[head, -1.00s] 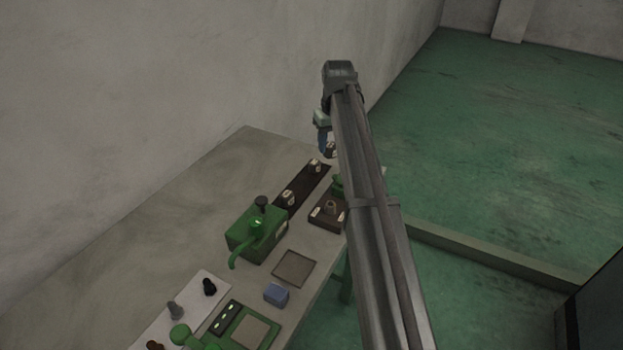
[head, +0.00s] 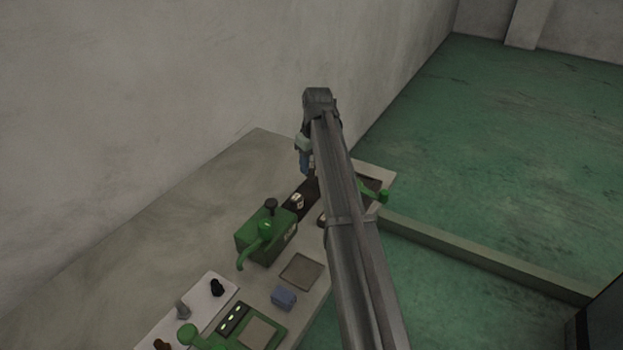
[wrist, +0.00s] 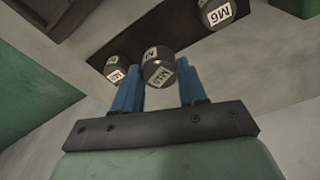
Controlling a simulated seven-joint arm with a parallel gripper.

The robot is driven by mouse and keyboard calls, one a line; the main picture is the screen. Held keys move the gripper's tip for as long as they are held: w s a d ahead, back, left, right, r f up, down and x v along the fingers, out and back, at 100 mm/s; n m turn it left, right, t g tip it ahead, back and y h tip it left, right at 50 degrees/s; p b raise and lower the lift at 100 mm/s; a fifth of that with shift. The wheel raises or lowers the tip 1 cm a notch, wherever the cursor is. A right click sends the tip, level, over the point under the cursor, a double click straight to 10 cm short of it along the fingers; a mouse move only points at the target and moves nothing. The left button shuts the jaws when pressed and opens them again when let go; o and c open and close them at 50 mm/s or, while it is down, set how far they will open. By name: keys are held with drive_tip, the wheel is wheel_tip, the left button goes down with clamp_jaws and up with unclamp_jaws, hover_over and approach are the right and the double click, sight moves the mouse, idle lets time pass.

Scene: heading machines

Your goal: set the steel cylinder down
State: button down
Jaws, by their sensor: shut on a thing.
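In the wrist view a dark steel cylinder (wrist: 158,72) with a white label reading M10 sits between the blue fingers of my gripper (wrist: 158,84). The fingers are shut on it. Behind it is a dark rack (wrist: 170,32), which also shows on the bench in the head view (head: 293,212). I cannot tell whether the cylinder touches the rack. In the head view my gripper (head: 306,163) is over the far part of the rack, and the held cylinder cannot be made out there.
Other labelled cylinders are close by: one marked M6 (wrist: 221,15) and one at the left (wrist: 117,68). A green machine with a lever (head: 262,240) stands nearer on the bench. A blue block (head: 283,298) and a square plate (head: 300,269) lie nearer still.

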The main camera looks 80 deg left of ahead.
sight(311, 177)
drive_tip(key=shift+f, duration=2.7)
drive_tip(key=shift+f, duration=0.15)
drive_tip(key=c, duration=0.6)
unclamp_jaws()
drive_tip(key=r, duration=0.4)
drive_tip(key=d+r, duration=0.1)
drive_tip(key=r, duration=0.7)
drive_tip(key=shift+w+d+r, duration=0.1)
drive_tip(key=shift+w+d, duration=0.1)
drive_tip(key=shift+w, duration=0.1)
